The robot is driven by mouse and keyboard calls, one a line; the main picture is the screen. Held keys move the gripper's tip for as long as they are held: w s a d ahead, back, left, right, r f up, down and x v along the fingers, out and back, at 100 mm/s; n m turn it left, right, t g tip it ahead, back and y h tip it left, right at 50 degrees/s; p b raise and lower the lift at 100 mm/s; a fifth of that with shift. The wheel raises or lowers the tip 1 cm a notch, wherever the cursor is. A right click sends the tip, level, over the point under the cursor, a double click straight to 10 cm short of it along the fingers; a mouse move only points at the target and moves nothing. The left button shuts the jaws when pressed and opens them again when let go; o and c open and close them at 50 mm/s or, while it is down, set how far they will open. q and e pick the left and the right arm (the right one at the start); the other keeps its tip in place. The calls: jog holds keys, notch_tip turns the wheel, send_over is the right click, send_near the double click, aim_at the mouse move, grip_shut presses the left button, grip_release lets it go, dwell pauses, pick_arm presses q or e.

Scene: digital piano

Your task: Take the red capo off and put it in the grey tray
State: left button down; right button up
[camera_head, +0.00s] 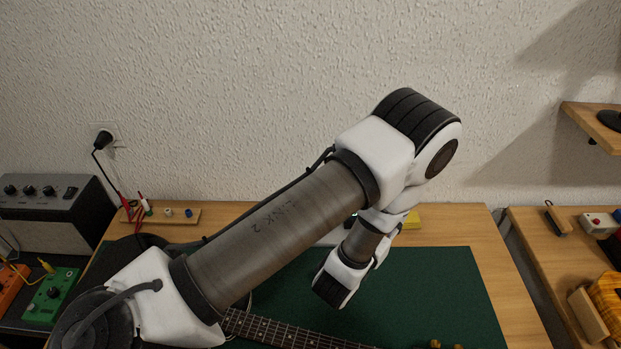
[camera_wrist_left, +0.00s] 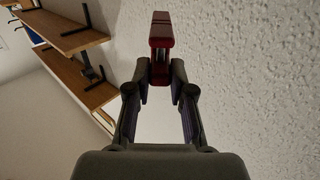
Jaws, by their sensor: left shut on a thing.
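In the left wrist view, my left gripper (camera_wrist_left: 158,85) is shut on the red capo (camera_wrist_left: 160,42). The capo stands up between the fingertips and sticks out past them. Behind it is only the wall, so it is held clear in the air. In the head view my left arm crosses the middle of the picture, and the gripper and capo do not show there. A dark guitar neck (camera_head: 285,333) lies at the bottom edge, partly behind my arm. I cannot make out the grey tray. My right gripper is not in view.
A green mat (camera_head: 455,290) covers much of the wooden table, its right part bare. An amplifier (camera_head: 55,215) and pedals (camera_head: 52,296) stand left; another bench (camera_head: 535,222) is right.

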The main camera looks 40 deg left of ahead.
pick_arm(q)
jog(key=w+a+f+n+g+y+b, duration=0.25)
jog(key=a+f, duration=0.25)
jog(key=a, duration=0.3)
jog(key=s+a+n+g+y+p, duration=0.2)
jog(key=s+a+n+g+y, duration=0.15)
jog(key=a, duration=0.35)
jog(key=s+a+n+g+y+p, duration=0.2)
jog(key=s+a+p, duration=0.15)
jog(key=a, duration=0.35)
jog(key=shift+g, duration=0.3)
jog(key=f+b, duration=0.6)
jog(key=b, duration=0.1)
jog(key=shift+s+a+f, duration=0.15)
jog(key=shift+a+f, duration=0.05)
jog(key=shift+f, duration=0.1)
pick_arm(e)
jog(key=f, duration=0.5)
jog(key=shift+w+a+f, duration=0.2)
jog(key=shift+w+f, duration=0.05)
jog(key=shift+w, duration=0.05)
pick_arm(q)
jog(key=c, duration=0.9)
grip_release()
jog(key=shift+c, duration=0.2)
